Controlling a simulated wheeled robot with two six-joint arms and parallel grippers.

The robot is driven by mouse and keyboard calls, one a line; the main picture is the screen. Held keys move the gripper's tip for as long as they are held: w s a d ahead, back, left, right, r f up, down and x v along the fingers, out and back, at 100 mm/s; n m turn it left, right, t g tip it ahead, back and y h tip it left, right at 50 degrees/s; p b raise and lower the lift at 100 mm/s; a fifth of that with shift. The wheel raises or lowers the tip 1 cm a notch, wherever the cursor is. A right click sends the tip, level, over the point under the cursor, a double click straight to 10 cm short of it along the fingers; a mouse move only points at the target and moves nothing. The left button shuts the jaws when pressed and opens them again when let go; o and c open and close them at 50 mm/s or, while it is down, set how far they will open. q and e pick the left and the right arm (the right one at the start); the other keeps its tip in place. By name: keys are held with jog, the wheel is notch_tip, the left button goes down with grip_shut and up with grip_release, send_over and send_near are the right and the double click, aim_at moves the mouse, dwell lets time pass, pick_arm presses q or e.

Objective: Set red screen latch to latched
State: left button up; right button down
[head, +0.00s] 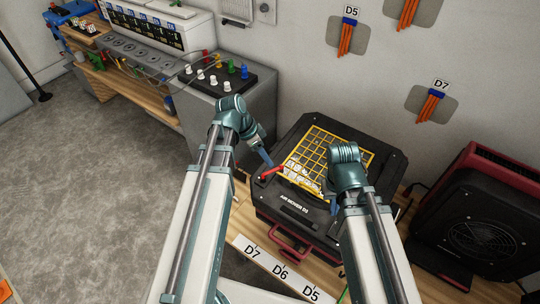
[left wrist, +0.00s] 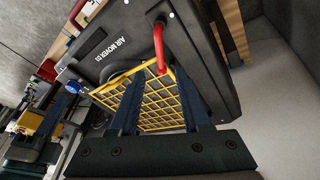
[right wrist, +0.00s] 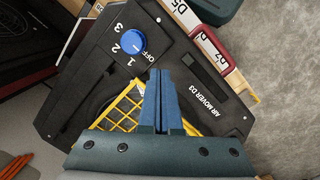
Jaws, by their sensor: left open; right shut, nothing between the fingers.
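The red screen latch (head: 272,172) is a short bar on the left side of the black air mover (head: 285,212). It also shows in the left wrist view (left wrist: 159,48), its tip at the edge of the yellow screen (left wrist: 150,108); I cannot tell whether it overlaps the frame. The yellow screen (head: 322,152) lies over the air mover's opening. My left gripper (head: 267,160) is open, above the screen beside the latch, apparently empty. My right gripper (head: 333,208) is shut and empty over the air mover's front. In the right wrist view (right wrist: 160,82) its fingers are together; the latch is hidden there.
A blue dial (right wrist: 132,42) sits on the air mover, near my right gripper. A red carry handle (head: 290,244) is at its front. A label strip (head: 275,270) lies before it. A black and red fan (head: 480,215) stands right. A grey cabinet with pegs (head: 235,90) stands behind left.

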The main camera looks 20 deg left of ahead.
pick_arm(q)
jog(key=p+v, duration=0.6)
jog(key=v, duration=0.1)
jog(key=shift+r, duration=0.4)
pick_arm(e)
notch_tip(320, 180, up, 7)
pick_arm(q)
jog(key=shift+s+a, duration=0.1)
